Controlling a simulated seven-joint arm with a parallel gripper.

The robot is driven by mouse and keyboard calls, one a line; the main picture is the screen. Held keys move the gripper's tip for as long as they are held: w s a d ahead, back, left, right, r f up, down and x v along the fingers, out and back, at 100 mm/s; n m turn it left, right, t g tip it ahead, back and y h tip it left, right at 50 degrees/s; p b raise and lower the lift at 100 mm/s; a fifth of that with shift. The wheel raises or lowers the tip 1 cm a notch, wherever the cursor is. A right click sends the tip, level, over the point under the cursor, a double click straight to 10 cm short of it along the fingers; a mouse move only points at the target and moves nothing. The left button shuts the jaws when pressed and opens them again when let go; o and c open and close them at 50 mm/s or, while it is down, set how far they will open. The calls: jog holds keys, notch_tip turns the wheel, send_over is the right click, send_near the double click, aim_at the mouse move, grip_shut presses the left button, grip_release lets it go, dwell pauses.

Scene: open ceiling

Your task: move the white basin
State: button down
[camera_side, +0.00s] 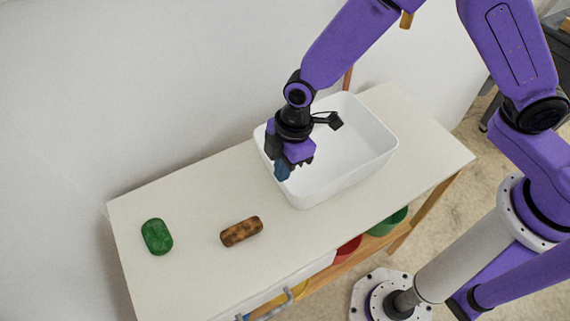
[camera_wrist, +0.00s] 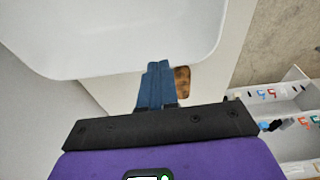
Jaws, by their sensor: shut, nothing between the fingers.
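The white basin (camera_side: 350,168) is an open rectangular tub standing on the white tabletop, toward its right half. My gripper (camera_side: 282,172) is over the basin's left side in the side view, pointing down. Its blue fingers are together with nothing between them. In the wrist view the basin (camera_wrist: 120,35) fills the upper left, and the fingertips of my gripper (camera_wrist: 159,66) show just below its rim. I cannot tell whether the fingers touch the rim. Part of the basin's left wall is hidden behind my gripper.
On the white table (camera_side: 190,201), a brown mottled block (camera_side: 241,232) lies left of the basin and a green block (camera_side: 157,236) lies farther left. Red and green containers (camera_side: 388,222) sit on a shelf below. A white wall stands behind. The table's left part is mostly clear.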

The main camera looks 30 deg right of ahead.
jog(key=shift+s+d+f, duration=0.1)
jog(key=shift+d+f, duration=0.15)
jog(key=shift+d, duration=0.05)
jog(key=d, duration=1.9)
jog(key=shift+w+d, duration=0.2)
jog(key=shift+w, duration=0.05)
jog(key=d+r, duration=0.2)
jog(key=d, duration=1)
jog(key=s+a+r+m, duration=0.2)
jog(key=s+a+r, duration=0.4)
jog(key=s+r, duration=0.2)
jog(key=s+d+r+m+h, duration=0.1)
jog(key=s+r+m, duration=0.2)
jog(key=s+r, duration=0.3)
jog(key=s, duration=0.5)
jog(key=shift+d+r+m+h, duration=0.3)
jog(key=shift+d+r+m, duration=0.05)
jog(key=shift+r+m, duration=0.05)
